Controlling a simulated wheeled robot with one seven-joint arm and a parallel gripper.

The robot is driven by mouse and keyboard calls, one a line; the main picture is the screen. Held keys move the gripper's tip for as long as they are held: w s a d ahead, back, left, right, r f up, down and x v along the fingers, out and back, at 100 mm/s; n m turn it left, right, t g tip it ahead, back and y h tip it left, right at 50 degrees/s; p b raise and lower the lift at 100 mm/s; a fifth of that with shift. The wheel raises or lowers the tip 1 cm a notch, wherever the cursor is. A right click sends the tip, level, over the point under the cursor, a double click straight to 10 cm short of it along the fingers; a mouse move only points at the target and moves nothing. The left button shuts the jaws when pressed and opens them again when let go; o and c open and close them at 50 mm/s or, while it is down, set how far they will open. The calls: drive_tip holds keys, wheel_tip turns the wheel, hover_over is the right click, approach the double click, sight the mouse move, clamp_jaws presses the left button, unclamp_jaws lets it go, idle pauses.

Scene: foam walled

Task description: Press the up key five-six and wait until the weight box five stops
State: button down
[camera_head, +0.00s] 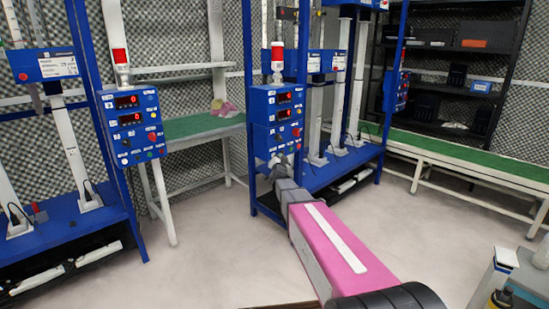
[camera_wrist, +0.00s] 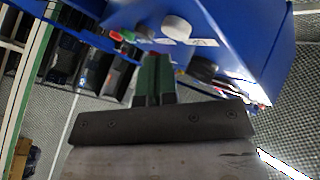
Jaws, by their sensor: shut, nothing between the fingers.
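A blue control box (camera_head: 262,122) with red number displays stands on the near post of the middle blue frame. Its lower face carries several small keys; the labels are too small to read, so I cannot tell which is five-six up. My gripper (camera_head: 281,160) is at the lower part of this box and hides some keys. In the wrist view my gripper (camera_wrist: 154,62) is shut and empty, its tips close to the panel's (camera_wrist: 236,30) keys, including a white round one (camera_wrist: 176,27). I cannot tell whether the tips touch a key. A blue labelled box (camera_head: 314,64) hangs behind; its number is unreadable.
A second control box (camera_head: 133,122) stands left, with a similar blue frame (camera_head: 75,232) beside it. Green-topped tables (camera_head: 200,128) stand behind and at right (camera_head: 470,160). A black shelf (camera_head: 450,60) is at the back right. The pale floor (camera_head: 215,245) between is clear.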

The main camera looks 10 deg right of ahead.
drive_tip(key=shift+w+a, duration=0.1)
drive_tip(key=shift+w+a, duration=0.2)
drive_tip(key=shift+w, duration=0.05)
